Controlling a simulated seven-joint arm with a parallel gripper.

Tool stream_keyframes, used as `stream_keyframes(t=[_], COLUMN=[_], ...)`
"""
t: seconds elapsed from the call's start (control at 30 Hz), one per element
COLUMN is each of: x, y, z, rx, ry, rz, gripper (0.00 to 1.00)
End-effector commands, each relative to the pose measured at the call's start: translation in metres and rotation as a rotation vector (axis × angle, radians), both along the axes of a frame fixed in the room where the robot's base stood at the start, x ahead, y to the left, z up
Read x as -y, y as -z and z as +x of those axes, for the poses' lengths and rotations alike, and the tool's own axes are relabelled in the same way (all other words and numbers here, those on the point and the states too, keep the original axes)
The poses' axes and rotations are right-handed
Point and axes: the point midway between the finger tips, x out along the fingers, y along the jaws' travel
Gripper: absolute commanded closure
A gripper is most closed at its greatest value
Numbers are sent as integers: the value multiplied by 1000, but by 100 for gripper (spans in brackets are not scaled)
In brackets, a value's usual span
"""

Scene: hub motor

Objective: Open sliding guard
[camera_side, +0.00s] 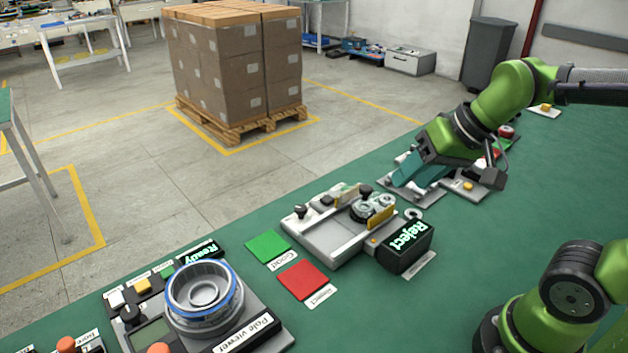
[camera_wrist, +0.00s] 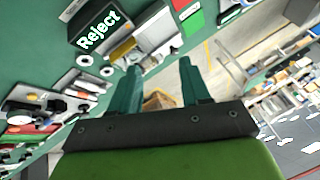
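My gripper (camera_side: 402,172) is at the right of the side view, tilted down to the left over a small grey plate (camera_side: 428,197). Its two teal fingers stand apart with nothing between them in the wrist view (camera_wrist: 161,66). A grey fixture (camera_side: 328,238) with a long flat tray, yellow upright pieces (camera_side: 381,217) and a round metal part (camera_side: 368,206) stands left of my gripper, apart from it. Part of this fixture also shows in the wrist view (camera_wrist: 153,30), beyond the fingertips. I cannot tell for sure which piece is the sliding guard, nor its position.
A black "Reject" display (camera_side: 405,247) stands right of the fixture. Green (camera_side: 268,246) and red (camera_side: 303,280) pads lie in front. A viewer with a blue-rimmed round bowl (camera_side: 203,292) is at lower left. The green table (camera_side: 480,240) is clear right of the display.

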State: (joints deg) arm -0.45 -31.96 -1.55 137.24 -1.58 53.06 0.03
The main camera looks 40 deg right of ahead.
Motion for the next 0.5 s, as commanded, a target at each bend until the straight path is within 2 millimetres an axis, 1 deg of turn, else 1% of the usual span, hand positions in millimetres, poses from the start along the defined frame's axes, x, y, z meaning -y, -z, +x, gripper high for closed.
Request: stream_keyframes(t=[0.03,0.07,0.2,0.27,0.3,0.4,0.5], x=[5,8,27,36,43,59,71], y=[-2,-3,-8,-8,-7,-6,-8], z=[17,27,72,92,105,134,155], rx=[-48,-74,-210,-269,-309,-402,-474], ry=[11,19,76,108,133,205,278], rz=[-2,-3,-15,-25,-32,-55,-74], gripper=[45,41,41,41,41,41,41])
